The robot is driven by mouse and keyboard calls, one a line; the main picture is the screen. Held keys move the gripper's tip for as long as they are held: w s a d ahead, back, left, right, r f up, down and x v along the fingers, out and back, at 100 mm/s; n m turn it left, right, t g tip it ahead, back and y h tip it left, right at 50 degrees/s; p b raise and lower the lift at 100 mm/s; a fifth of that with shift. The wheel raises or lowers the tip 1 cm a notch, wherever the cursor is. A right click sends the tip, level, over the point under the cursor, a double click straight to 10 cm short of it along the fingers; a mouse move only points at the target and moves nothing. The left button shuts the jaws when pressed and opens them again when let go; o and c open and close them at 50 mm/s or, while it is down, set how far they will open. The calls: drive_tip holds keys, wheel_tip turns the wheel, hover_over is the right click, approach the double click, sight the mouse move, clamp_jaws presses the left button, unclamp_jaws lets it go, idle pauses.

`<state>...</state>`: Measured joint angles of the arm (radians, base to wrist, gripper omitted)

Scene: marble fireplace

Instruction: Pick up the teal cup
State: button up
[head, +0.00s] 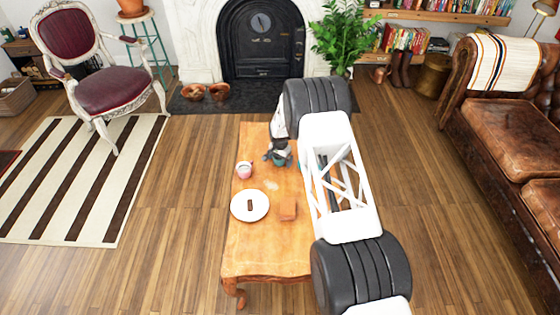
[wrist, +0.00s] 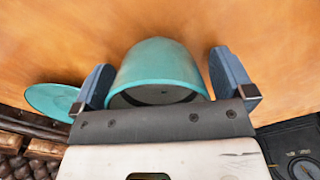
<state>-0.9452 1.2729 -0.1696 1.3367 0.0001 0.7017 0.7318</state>
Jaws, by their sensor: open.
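The teal cup (wrist: 158,68) fills the middle of the wrist view, with the wooden table behind it. My gripper (wrist: 161,62) is open, with one blue-grey finger on each side of the cup. A small gap shows between the cup and the right finger; the left finger is close to the cup's side, and I cannot tell if it touches. In the head view my gripper (head: 279,155) is over the far part of the table, and only a little of the teal cup (head: 282,163) shows beneath it.
A flat teal disc (wrist: 50,101) lies left of the left finger. On the wooden table (head: 250,258) are a pink-and-white cup (head: 244,170), a white plate (head: 238,209) with a small brown item (head: 250,204), and an orange-brown block (head: 288,208). The near part of the table is clear.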

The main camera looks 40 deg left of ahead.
drive_tip(key=shift+c, duration=0.2)
drive_tip(key=c, duration=1)
drive_tip(key=shift+r, duration=0.25)
drive_tip(key=shift+r, duration=1.15)
drive_tip(key=s+d, duration=0.3)
drive_tip(key=d, duration=0.1)
drive_tip(key=s+d+r, duration=0.1)
drive_tip(key=s+d, duration=0.2)
drive_tip(key=d, duration=0.1)
drive_tip(key=s+d+r, duration=0.1)
drive_tip(key=s+d, duration=0.2)
drive_tip(key=d, duration=0.1)
drive_tip(key=shift+s+d+r, duration=0.15)
drive_tip(key=shift+s+d, duration=0.15)
drive_tip(key=shift+d, duration=0.1)
